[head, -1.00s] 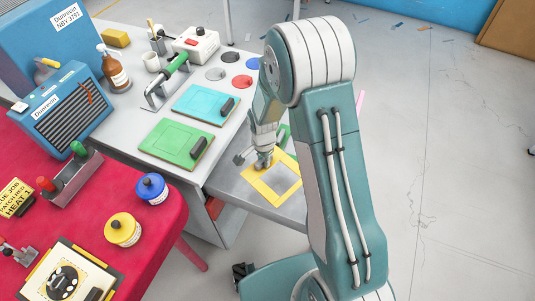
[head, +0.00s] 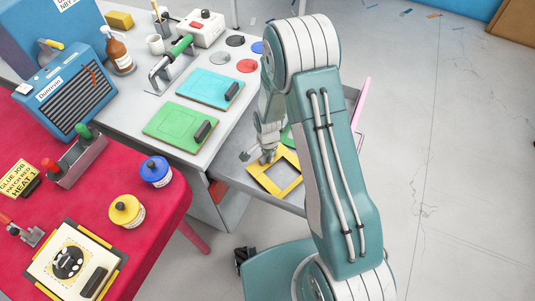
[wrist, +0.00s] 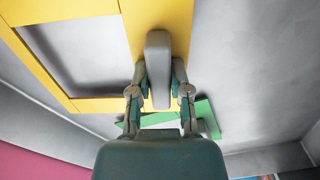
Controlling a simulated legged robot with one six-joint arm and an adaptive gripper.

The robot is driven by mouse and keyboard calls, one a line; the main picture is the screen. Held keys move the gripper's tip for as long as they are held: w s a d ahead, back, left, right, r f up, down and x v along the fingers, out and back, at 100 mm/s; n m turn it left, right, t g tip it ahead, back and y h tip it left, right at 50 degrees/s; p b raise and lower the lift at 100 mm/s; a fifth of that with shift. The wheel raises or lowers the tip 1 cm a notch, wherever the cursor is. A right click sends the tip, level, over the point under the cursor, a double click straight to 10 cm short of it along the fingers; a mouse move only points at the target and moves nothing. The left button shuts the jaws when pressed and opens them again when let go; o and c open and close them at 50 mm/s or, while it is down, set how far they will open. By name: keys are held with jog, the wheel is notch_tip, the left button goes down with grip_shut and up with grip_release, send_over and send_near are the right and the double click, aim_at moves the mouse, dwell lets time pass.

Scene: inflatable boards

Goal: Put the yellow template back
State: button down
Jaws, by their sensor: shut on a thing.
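The yellow template (head: 262,180) is a flat frame with a square opening. It is over the grey drawer (head: 231,168) at the side of the bench. In the wrist view the yellow template (wrist: 119,30) fills the upper left, with a grey bar handle (wrist: 157,50). My gripper (head: 267,157) is shut on that handle; both fingers (wrist: 159,80) flank it in the wrist view. I cannot tell whether the template touches the drawer floor. A green piece (wrist: 205,115) lies below and beyond the fingers, partly hidden by my gripper.
A green board (head: 178,130) and a cyan board (head: 205,88) with dark handles lie on the bench. A red table (head: 172,215) at left holds a blue-lidded tin (head: 155,170), a yellow-lidded tin (head: 126,210) and another template (head: 55,275). Open floor lies right.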

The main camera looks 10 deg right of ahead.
jog(key=shift+f, duration=0.5)
jog(key=shift+c, duration=2.4)
grip_release()
notch_tip(320, 180, up, 22)
jog(key=s+d+n+t, duration=0.1)
jog(key=s+n, duration=0.1)
jog(key=s+d+r+n+t, duration=0.2)
jog(key=s+r+n, duration=0.2)
jog(key=s+r, duration=0.5)
jog(key=s+d+r+n+t, duration=0.1)
jog(key=s+r+n+t, duration=0.1)
jog(key=s+r+n, duration=0.3)
jog(key=s+r, duration=0.4)
jog(key=s, duration=0.1)
jog(key=shift+d+r+n+t, duration=0.2)
jog(key=shift+d+n+t, duration=0.1)
jog(key=shift+d, duration=0.05)
